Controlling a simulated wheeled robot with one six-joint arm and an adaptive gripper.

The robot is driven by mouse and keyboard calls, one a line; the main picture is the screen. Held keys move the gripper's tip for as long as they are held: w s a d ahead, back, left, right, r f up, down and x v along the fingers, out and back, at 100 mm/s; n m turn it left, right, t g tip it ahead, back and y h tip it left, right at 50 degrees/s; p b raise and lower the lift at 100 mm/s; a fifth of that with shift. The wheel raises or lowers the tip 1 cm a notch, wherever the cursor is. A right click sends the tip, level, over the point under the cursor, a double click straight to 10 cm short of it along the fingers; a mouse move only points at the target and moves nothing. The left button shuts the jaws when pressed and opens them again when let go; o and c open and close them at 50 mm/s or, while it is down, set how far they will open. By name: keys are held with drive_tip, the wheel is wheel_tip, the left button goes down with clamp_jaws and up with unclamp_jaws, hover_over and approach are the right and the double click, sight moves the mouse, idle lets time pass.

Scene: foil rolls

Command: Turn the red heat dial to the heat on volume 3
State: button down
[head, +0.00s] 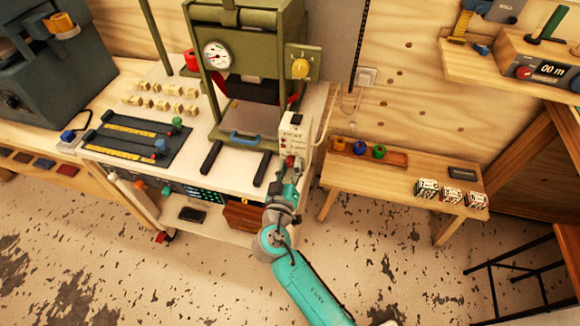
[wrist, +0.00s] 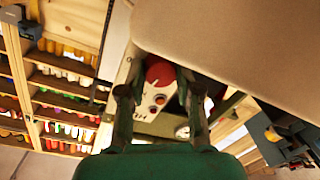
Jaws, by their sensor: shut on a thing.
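The red heat dial (head: 290,160) is on the front of a small white control box (head: 295,133) at the right end of the white bench. In the wrist view the dial (wrist: 160,72) is a round red knob on the pale panel, with smaller round parts below it. My gripper (head: 290,170) reaches up to the box front and is shut on the dial. In the wrist view its two dark fingers (wrist: 158,84) stand on either side of the knob. The panel marks are too small to read, and the dial's setting cannot be told.
Two black bars (head: 210,158) lie on the bench. A low wooden table (head: 390,185) with coloured rolls stands to the right. The floor in front is clear.

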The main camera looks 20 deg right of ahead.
drive_tip(key=shift+m, duration=0.6)
drive_tip(key=shift+f, duration=0.1)
drive_tip(key=c, duration=0.8)
unclamp_jaws()
drive_tip(key=v, duration=1.2)
